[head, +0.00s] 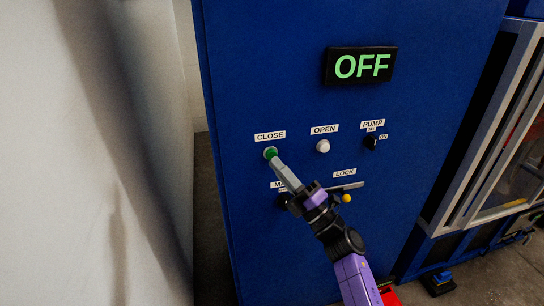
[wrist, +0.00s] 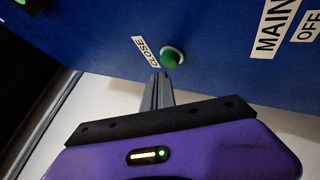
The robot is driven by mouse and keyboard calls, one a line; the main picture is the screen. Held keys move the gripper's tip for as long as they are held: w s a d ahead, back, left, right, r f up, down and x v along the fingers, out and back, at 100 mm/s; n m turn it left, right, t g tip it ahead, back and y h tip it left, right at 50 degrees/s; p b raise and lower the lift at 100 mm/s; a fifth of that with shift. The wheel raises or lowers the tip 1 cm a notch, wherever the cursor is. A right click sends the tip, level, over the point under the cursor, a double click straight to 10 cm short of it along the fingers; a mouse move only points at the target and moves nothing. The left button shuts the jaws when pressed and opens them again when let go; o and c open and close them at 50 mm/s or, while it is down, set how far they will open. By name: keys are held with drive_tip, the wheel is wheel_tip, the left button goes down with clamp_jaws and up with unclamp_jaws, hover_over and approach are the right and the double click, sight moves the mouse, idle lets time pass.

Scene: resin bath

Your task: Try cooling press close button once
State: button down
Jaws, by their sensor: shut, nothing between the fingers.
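The green CLOSE button (head: 270,153) sits on the blue cabinet front (head: 290,60), under a white CLOSE label (head: 270,136). My gripper (head: 275,162) is shut and empty, with its fingertips right at the lower edge of the button in the head view. In the wrist view the green button (wrist: 171,57) stands out from the panel just beyond and slightly right of the fingertips (wrist: 160,76). I cannot tell whether the tips touch it. The display (head: 362,66) reads OFF in green letters.
A white OPEN button (head: 323,146) and a black PUMP switch (head: 371,143) lie to the right. A LOCK label (head: 345,173) and yellow knob (head: 347,198) are lower, and the MAIN switch is partly hidden by my gripper. A pale wall (head: 90,150) stands left.

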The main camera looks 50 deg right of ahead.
drive_tip(key=shift+w+d, duration=0.1)
idle(0.5)
drive_tip(key=shift+w+d, duration=0.15)
drive_tip(key=shift+w, duration=0.1)
drive_tip(key=shift+w+d+b, duration=0.3)
drive_tip(key=shift+w+b, duration=0.05)
drive_tip(key=shift+w, duration=0.1)
idle(0.9)
drive_tip(key=shift+s, duration=0.1)
drive_tip(key=shift+s+a, duration=0.55)
drive_tip(key=shift+s, duration=0.15)
drive_tip(key=s+a, duration=0.2)
drive_tip(key=s+p, duration=0.1)
drive_tip(key=s, duration=0.1)
drive_tip(key=shift+s+a, duration=0.1)
drive_tip(key=shift+a, duration=0.3)
idle(0.9)
